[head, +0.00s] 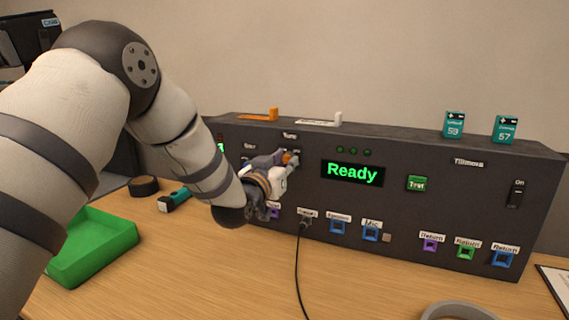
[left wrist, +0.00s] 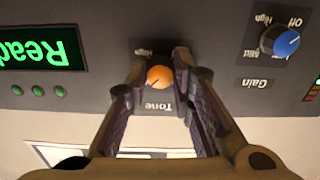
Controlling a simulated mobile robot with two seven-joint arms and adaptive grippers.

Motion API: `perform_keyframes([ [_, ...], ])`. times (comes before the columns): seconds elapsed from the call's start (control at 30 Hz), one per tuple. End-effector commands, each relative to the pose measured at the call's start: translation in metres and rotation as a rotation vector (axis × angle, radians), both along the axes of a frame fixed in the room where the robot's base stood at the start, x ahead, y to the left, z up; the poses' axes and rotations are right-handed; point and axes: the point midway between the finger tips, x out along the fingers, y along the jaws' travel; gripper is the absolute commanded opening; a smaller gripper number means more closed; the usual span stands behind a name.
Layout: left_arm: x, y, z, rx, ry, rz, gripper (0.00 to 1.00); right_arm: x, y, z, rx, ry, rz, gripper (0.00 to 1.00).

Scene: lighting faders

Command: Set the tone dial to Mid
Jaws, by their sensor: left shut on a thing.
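The tone dial (left wrist: 159,78) is a round orange knob on the front of the dark console. In the left wrist view, which sees the panel upside down, it sits under the "Tone" label. A "High" label shows by the dial; fingers hide other labels around it. I cannot tell surely which setting its mark points at. My left gripper (left wrist: 160,76) is shut on the dial, one finger on each side. In the head view the left gripper (head: 287,160) reaches the panel left of the display, largely covering the dial (head: 287,157). My right gripper is not in view.
A blue gain dial (left wrist: 281,40) is beside the tone dial. The green "Ready" display (head: 352,172) is to its right in the head view. A black cable plug (head: 306,222) sticks out below. Orange (head: 272,115) and white (head: 338,118) levers stand on top. A green tray (head: 95,245) lies left.

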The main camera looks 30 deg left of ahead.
Motion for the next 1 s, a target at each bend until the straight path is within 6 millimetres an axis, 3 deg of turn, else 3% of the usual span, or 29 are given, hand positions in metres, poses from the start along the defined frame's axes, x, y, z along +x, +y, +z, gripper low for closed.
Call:
perform_keyframes([
  [0.6,0.0005,0.0008,0.0046,0.041,-0.008,0.001,0.00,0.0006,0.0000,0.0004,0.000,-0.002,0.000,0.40],
  [0.63,0.0005,0.0008,0.0047,0.041,-0.008,0.001,0.24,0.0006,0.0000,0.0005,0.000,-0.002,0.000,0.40],
  [0.7,0.0004,0.0008,0.0045,0.041,-0.008,0.001,0.40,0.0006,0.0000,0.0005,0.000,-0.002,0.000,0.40],
  [1.0,-0.0006,0.0003,0.0017,0.040,-0.002,0.000,0.42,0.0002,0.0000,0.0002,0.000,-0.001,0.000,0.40],
])
